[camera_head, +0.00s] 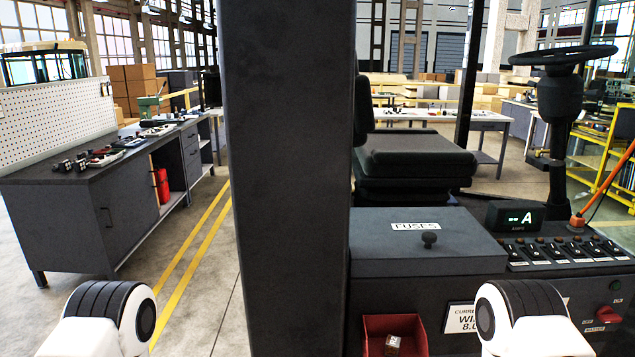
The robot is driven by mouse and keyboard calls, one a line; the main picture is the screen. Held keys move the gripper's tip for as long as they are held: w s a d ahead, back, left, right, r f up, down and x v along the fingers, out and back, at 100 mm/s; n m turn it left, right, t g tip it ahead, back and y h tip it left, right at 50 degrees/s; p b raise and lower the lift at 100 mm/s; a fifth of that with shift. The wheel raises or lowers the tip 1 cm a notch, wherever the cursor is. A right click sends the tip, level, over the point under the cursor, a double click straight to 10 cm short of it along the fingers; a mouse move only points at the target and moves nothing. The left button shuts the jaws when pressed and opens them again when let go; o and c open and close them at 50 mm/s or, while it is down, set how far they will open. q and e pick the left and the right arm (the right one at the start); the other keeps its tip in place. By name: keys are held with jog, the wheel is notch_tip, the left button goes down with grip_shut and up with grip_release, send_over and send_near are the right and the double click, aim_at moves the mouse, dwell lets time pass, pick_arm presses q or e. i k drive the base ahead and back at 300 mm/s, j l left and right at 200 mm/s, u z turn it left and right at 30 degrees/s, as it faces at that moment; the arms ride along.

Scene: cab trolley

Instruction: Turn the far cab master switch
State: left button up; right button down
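A red master switch (608,315) sits on the dark front face of the cab console (455,290), at the lower right of the head view. Small labels surround it, one reading MASTER; the exact angle of its handle is too small to tell. Parts of my two arms, white with black ribbed caps, show at the bottom left and bottom right. Neither gripper shows, so I cannot see where they are relative to the switch. My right arm part covers some of the console face to the left of the switch.
A thick dark post (288,180) blocks the middle. The fuse box (425,240) has a closed lid with a knob. A row of toggle switches (565,250), a lit display (515,216) and a steering column (560,110) stand right. A red bin (376,328) holds a small block.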

aim_at(605, 315)
jog(key=z, duration=1.45)
